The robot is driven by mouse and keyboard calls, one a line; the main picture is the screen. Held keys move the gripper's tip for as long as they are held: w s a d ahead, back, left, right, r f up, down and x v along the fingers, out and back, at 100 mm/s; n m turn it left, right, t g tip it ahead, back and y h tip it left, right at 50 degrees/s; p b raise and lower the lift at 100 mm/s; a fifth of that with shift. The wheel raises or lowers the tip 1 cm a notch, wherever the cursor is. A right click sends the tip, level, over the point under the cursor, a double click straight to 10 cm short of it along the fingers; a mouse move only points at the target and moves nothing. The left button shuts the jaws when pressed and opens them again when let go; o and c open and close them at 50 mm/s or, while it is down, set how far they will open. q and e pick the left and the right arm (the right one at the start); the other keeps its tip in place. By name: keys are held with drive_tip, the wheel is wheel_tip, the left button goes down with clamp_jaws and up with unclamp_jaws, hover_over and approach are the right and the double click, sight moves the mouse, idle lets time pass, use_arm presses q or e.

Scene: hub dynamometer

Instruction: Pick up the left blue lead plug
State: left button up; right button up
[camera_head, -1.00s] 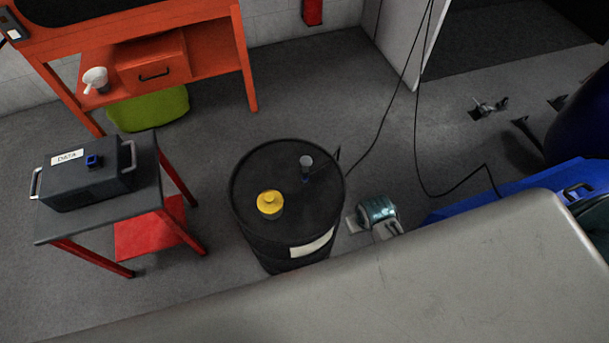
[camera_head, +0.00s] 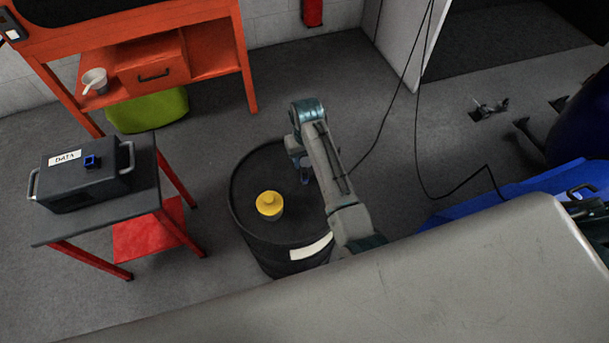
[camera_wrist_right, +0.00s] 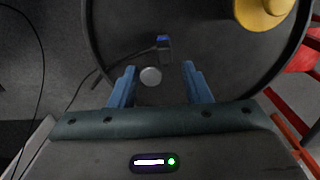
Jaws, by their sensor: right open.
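The blue lead plug (camera_wrist_right: 163,42) lies on top of the black drum (camera_head: 262,160), with a thin dark cable running from it to the left in the right wrist view. In the head view my arm mostly hides it. My right gripper (camera_head: 303,172) is over the drum's right part, pointing down. In the right wrist view its two blue fingers (camera_wrist_right: 159,82) are apart and hold nothing. The plug appears just beyond the fingertips, and a round pale-topped piece (camera_wrist_right: 150,76) shows between them. My left gripper is out of view.
A yellow cap (camera_head: 269,205) stands on the drum left of my arm. A DATA box (camera_head: 85,178) with a blue connector sits on the small table at left. Dark cables (camera_head: 400,90) hang behind the drum. An orange bench (camera_head: 215,60) stands at the back.

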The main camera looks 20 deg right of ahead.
sight(305, 177)
wheel_tip(305, 177, down, 5)
drive_tip(key=shift+r, duration=0.15)
drive_tip(key=shift+a+f+p, duration=0.15)
drive_tip(key=shift+f+p, duration=0.05)
drive_tip(key=shift+f, duration=1.15)
drive_tip(key=shift+a+f+p, duration=0.1)
drive_tip(key=shift+f+p, duration=0.1)
drive_tip(key=shift+f, duration=1.15)
drive_tip(key=shift+c, duration=0.4)
clamp_jaws()
